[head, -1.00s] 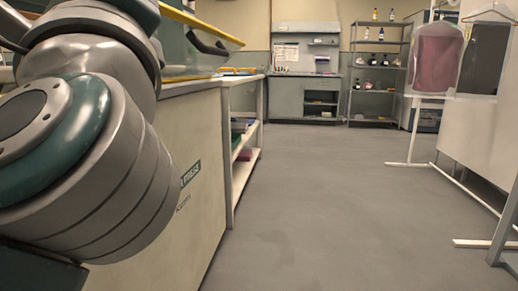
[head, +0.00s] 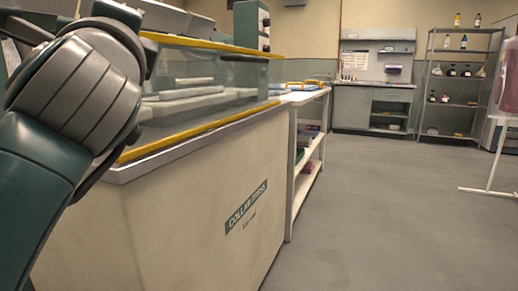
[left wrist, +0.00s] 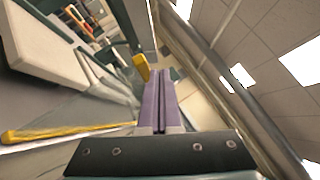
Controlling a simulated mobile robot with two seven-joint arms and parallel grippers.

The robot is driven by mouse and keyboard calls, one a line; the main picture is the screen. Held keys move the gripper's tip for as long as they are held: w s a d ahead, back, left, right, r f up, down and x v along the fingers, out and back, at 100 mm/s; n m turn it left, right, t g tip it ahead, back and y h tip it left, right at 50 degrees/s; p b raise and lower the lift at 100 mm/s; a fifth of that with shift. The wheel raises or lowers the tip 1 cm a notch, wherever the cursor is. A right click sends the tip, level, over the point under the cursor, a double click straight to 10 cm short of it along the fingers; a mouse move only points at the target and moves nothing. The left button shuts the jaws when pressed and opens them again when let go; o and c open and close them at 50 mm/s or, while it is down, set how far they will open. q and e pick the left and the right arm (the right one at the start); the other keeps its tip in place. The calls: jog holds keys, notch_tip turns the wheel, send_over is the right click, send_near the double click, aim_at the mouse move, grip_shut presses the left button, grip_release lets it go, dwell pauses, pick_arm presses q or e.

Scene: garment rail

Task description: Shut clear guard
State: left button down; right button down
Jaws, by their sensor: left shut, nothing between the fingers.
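The clear guard (head: 215,78) is a see-through panel on the front of the collar press (head: 190,210). It has a yellow strip along its top and another yellow strip low down, just above the press's front edge. In the left wrist view, part of the clear panel and a yellow strip (left wrist: 65,132) show at the lower left. My left gripper (left wrist: 160,78) has its two purple fingers together with nothing between them, beside the panel and apart from it. In the head view my left arm covers the guard's left end, and the gripper itself is hidden. My right gripper is not in view.
A white shelf unit (head: 300,190) with folded items stands beyond the press. A grey cabinet (head: 365,107) and a metal rack (head: 455,85) with bottles stand at the back wall. A white stand (head: 492,160) is at the right. The floor between is clear.

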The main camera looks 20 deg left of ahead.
pick_arm(q)
jog(key=shift+a, duration=1)
jog(key=shift+d, duration=0.1)
